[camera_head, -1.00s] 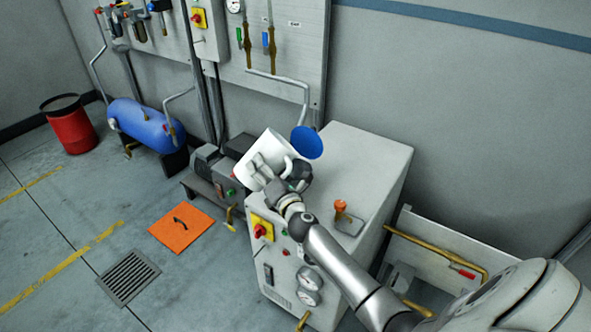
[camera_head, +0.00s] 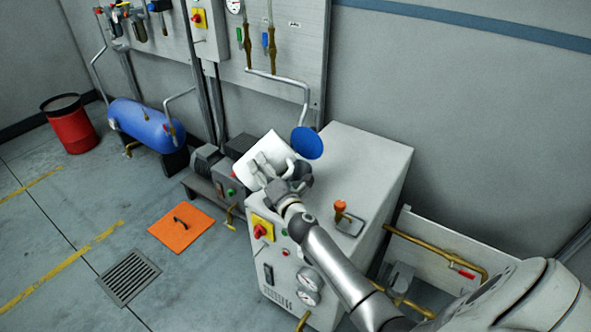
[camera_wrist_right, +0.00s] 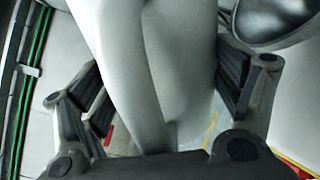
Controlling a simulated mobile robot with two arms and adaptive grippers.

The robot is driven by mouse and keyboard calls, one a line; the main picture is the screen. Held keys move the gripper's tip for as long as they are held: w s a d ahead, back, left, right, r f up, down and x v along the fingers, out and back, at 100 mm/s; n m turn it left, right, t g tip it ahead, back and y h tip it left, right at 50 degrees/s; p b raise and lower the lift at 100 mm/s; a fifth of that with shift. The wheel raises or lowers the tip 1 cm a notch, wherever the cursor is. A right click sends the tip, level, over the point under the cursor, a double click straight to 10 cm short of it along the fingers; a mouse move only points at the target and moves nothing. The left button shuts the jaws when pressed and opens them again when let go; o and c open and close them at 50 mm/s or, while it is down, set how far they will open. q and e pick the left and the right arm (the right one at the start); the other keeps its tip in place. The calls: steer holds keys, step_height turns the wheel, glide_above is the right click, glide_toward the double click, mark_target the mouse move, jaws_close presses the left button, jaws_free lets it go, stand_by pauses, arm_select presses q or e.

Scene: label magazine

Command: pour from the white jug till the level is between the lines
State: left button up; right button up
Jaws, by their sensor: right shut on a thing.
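The white jug (camera_head: 264,155) is in my right gripper (camera_head: 284,175), tilted, above the left end of the light grey machine cabinet. In the right wrist view the fingers (camera_wrist_right: 165,95) are shut around a white part of the jug (camera_wrist_right: 150,60), likely its handle. A blue funnel (camera_head: 307,143) stands close to the right of the jug, above the cabinet's back edge. The jug's mouth and any liquid stream cannot be made out. No level lines are legible. My left gripper is not in view.
The grey cabinet (camera_head: 365,165) has an orange-handled fitting (camera_head: 341,206) on top, and gauges (camera_head: 309,279) and a red-yellow switch (camera_head: 262,229) on its front. A pump unit (camera_head: 207,165) stands left of it. An orange plate (camera_head: 181,229) lies on the open floor.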

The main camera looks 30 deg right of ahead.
steer(key=shift+d+r+m+p, duration=0.15)
steer(key=shift+m+p, duration=0.45)
steer(key=shift+m, duration=0.9)
stand_by(0.4)
steer(key=shift+d+r+p, duration=0.1)
steer(key=shift+r+p, duration=0.05)
steer(key=shift+p, duration=0.2)
steer(key=shift+m, duration=0.3)
stand_by(0.6)
